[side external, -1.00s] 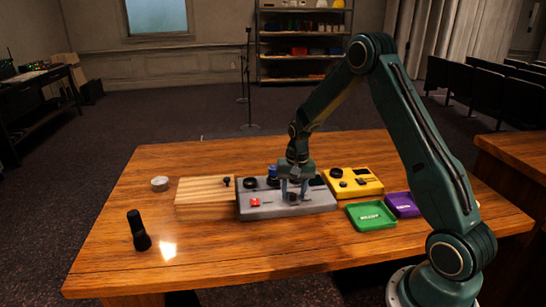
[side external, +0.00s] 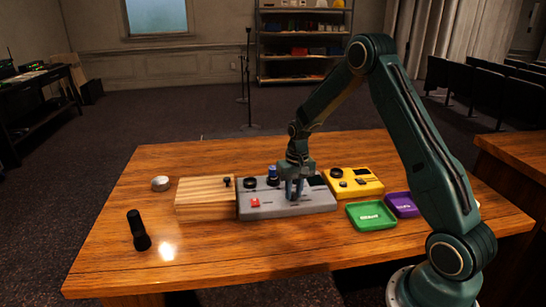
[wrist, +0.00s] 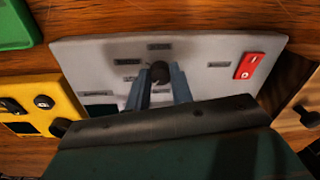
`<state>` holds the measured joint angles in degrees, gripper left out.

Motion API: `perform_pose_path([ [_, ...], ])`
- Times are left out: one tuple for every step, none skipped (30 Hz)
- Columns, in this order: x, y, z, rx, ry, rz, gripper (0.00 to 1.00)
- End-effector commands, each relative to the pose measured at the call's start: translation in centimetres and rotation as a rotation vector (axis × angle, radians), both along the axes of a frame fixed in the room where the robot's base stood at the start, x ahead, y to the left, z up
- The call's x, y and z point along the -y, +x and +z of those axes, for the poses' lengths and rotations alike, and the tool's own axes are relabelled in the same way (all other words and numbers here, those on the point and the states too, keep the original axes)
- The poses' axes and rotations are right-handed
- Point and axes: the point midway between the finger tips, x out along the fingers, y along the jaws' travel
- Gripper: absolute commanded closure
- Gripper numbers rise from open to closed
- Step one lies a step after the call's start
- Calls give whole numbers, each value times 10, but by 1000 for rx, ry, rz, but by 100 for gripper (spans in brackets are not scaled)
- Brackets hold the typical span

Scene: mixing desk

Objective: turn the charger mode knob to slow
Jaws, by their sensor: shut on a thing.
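The grey control box (side external: 268,211) sits mid-table with a red rocker switch (side external: 255,203), and it fills the middle of the wrist view (wrist: 195,52). A small dark round knob (wrist: 160,72) stands on its top face among several small labels, too blurred to read. My gripper (side external: 294,197) points down over the box. In the wrist view its two fingers (wrist: 160,84) are closed on the knob, one at each side. The fingers mostly hide the knob in the side view. I cannot read which setting it points to.
A yellow box (side external: 357,184) with dark knobs stands at the right, behind a green tray (side external: 388,226) and a purple tray (side external: 405,213). A wooden block (side external: 205,206) adjoins the grey box at left.

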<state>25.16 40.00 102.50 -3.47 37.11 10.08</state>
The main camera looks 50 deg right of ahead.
Motion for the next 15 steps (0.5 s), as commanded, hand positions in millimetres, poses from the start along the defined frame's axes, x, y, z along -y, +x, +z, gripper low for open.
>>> perform_pose_path([
  [0,1,1,2,0,40,100],
  [0,1,1,2,0,66,100],
  [1,1,1,2,0,103,100],
  [1,1,1,3,0,131,100],
  [1,1,1,2,0,159,100],
  [1,1,1,3,0,198,100],
  [1,1,1,2,0,226,100],
  [1,1,1,3,0,254,100],
  [1,1,1,3,0,293,100],
  [1,1,1,2,0,321,100],
  [1,1,1,2,0,349,100],
  [1,1,1,3,0,388,100],
  [1,1,1,3,-1,415,100],
  [1,1,1,2,-1,443,100],
  [1,1,1,3,-2,479,100],
])
